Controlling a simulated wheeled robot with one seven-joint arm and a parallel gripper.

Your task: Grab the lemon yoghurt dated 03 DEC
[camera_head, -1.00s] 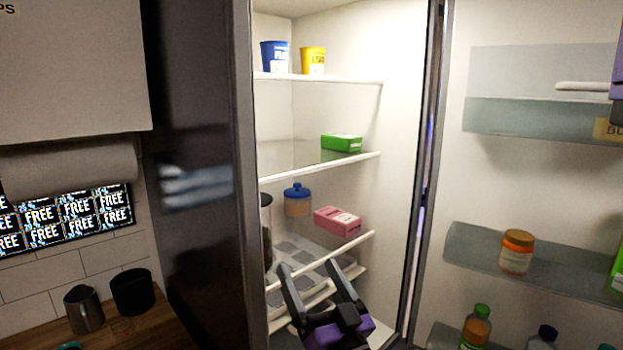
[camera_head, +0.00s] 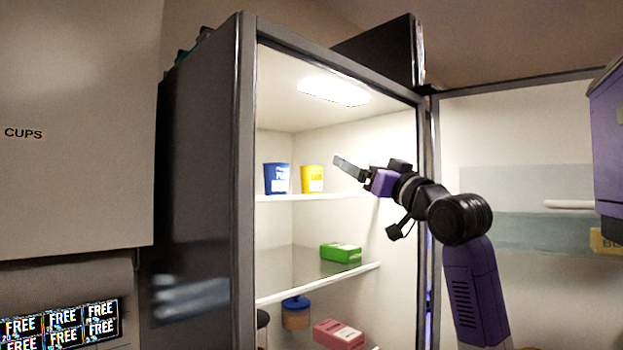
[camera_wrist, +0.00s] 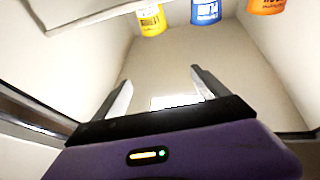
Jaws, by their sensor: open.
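A yellow cup (camera_head: 312,180) stands on the top shelf of the open fridge, with a blue cup (camera_head: 277,179) to its left. In the wrist view, the yellow cup (camera_wrist: 152,20), the blue cup (camera_wrist: 206,11) and an orange cup (camera_wrist: 266,6) show upside down at the top edge, partly cut off. Their printed dates are too small to read. My gripper (camera_head: 348,168) is open and empty, to the right of the yellow cup and apart from it. Both fingers also show in the wrist view (camera_wrist: 161,80), with nothing between them.
The top shelf (camera_head: 335,197) is bare to the right of the yellow cup. Below are a green box (camera_head: 341,252), a blue-lidded jar (camera_head: 296,312) and a pink box (camera_head: 338,334). The fridge's dark left side (camera_head: 200,190) and open door shelves (camera_head: 530,232) flank the opening.

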